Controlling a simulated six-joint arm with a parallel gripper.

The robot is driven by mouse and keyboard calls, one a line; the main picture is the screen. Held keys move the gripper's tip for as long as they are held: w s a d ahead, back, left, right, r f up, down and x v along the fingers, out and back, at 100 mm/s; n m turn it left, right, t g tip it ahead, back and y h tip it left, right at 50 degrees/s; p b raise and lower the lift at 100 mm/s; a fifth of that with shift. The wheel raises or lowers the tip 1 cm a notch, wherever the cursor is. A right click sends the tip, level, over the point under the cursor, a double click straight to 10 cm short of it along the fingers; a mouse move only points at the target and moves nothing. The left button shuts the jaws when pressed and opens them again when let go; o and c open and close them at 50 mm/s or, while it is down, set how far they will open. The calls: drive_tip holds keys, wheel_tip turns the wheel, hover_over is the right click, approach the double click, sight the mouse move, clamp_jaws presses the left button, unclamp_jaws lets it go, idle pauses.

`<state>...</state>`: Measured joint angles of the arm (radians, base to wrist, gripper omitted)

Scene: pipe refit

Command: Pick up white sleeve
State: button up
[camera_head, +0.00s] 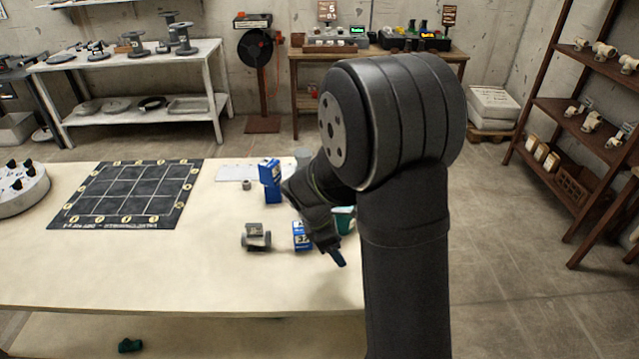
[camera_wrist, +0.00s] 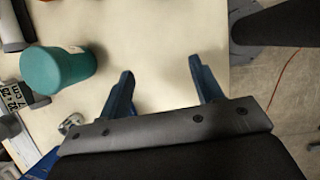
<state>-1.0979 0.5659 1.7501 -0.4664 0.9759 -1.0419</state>
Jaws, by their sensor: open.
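My gripper (camera_head: 336,254) is low over the right part of the table in the head view. In the wrist view, its two blue fingers stand apart with bare tabletop between them, so my gripper (camera_wrist: 161,70) is open and empty. I cannot surely pick out a white sleeve in either view. A small grey ring-like piece (camera_head: 246,185) lies near the pale sheet, and a small metallic piece (camera_wrist: 71,123) lies left of the fingers in the wrist view. My arm hides part of the table's right side.
Blue boxes (camera_head: 270,181) (camera_head: 301,236) and a grey fitting (camera_head: 256,237) stand nearby. A dark grid mat (camera_head: 128,192) lies left. The front-left tabletop is clear.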

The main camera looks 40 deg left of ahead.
wheel_tip(320, 180, up, 14)
drive_tip(key=w+a+m+g+y, duration=0.1)
drive_tip(key=w+a+m+y, duration=0.1)
drive_tip(key=w+a+m, duration=0.5)
drive_tip(key=w+a+g+y, duration=0.1)
drive_tip(key=w+a+y, duration=0.25)
drive_tip(key=w, duration=0.65)
drive_tip(key=w+a+m+g+y, duration=0.1)
drive_tip(key=w+a+m+y, duration=0.1)
drive_tip(key=w+a+m, duration=0.5)
drive_tip(key=a+f+n, duration=0.1)
drive_tip(key=f, duration=0.4)
drive_tip(key=w+a+f, duration=0.1)
drive_tip(key=f, duration=0.4)
drive_tip(key=w+a+f+n, duration=0.1)
drive_tip(key=f, duration=0.4)
drive_tip(key=shift+w+a+f+n, duration=0.15)
drive_tip(key=shift+a+f+n, duration=0.15)
drive_tip(key=shift+a+f, duration=0.1)
drive_tip(key=shift+x, duration=2.95)
drive_tip(key=shift+a+r, duration=0.1)
drive_tip(key=shift+a, duration=0.05)
drive_tip(key=c, duration=1.1)
drive_tip(key=shift+o, duration=0.2)
